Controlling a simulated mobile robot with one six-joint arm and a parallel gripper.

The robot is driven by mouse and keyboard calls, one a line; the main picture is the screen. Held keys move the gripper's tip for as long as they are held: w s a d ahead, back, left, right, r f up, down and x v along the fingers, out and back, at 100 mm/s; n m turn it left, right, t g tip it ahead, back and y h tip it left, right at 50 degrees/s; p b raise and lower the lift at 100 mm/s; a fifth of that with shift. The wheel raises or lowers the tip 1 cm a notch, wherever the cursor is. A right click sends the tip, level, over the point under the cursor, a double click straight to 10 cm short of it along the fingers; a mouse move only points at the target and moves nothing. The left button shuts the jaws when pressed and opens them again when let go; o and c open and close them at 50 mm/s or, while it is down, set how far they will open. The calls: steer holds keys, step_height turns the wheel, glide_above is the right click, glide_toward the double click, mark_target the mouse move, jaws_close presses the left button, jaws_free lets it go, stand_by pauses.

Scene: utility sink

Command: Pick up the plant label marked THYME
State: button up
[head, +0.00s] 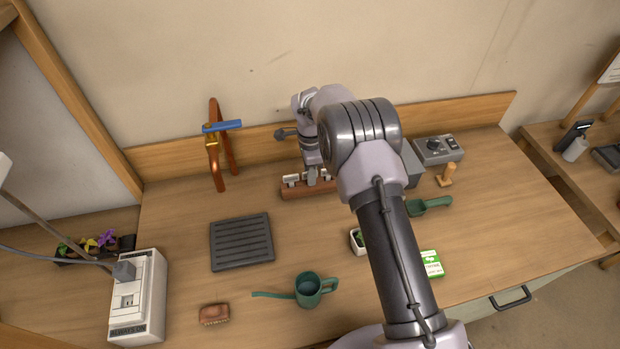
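A reddish-brown wooden holder (293,193) stands near the back of the bench. Several small white plant labels (291,179) stand upright in it. Any writing on them is too small to read, so I cannot tell which is marked THYME. My gripper (312,178) points down at the holder among the labels. Its fingers are small and partly merge with the labels, so I cannot tell whether they are open or shut on one. My arm hides the right end of the holder.
A dark slatted tray (241,242), a green watering can (308,290) and a brush (214,314) lie on the bench's left half. Red-brown pipes with a blue-handled tap (222,127) rise at back left. A green scoop (428,206) and control box (438,149) are at right.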

jaws_close()
